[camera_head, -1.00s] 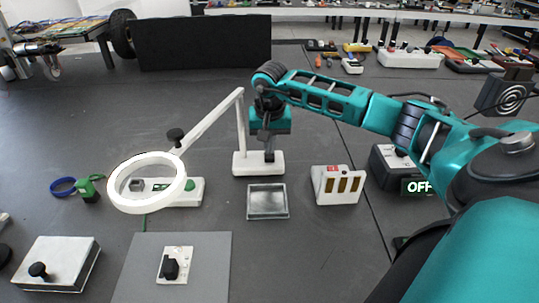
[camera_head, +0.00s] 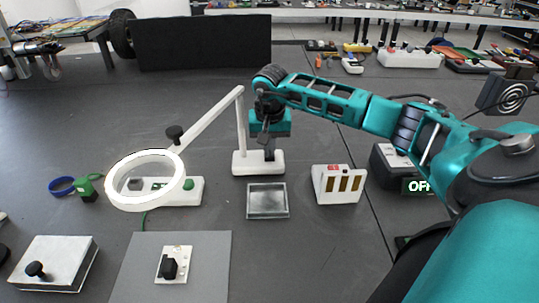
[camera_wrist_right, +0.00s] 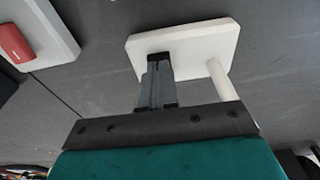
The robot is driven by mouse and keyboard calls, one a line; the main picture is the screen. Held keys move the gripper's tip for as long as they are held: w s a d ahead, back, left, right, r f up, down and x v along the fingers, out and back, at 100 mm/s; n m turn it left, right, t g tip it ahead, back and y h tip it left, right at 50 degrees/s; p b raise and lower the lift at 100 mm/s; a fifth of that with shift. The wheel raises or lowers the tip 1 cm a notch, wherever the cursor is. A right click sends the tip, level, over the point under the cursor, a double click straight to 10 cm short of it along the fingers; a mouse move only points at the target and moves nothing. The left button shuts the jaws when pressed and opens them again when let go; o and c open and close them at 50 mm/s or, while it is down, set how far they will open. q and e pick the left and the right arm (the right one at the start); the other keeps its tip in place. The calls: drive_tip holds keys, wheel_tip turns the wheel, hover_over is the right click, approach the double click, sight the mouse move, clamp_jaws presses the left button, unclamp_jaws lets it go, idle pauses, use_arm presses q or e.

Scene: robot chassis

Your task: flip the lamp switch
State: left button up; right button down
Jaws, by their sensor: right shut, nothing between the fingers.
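The lamp is a white magnifier lamp with a ring head (camera_head: 140,206), a slanted arm (camera_head: 212,118) with a black knob, and a white base (camera_head: 240,168). The ring looks bright white. My right gripper (camera_head: 269,156) is shut and empty, pointing down at the right part of the base, beside the upright post. In the right wrist view its fingers (camera_wrist_right: 158,72) lie over the white base (camera_wrist_right: 215,42), with the post to their right. My left gripper is not in view.
A clear square dish (camera_head: 267,201) lies in front of the base. A white block with brown slots (camera_head: 339,185) stands to the right. A grey plate (camera_head: 212,270) with a black switch (camera_head: 169,268) and a white box (camera_head: 62,252) are in front.

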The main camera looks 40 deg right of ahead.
drive_tip(key=shift+f, duration=0.3)
drive_tip(key=shift+r+p, duration=2.45)
drive_tip(key=shift+r, duration=1.1)
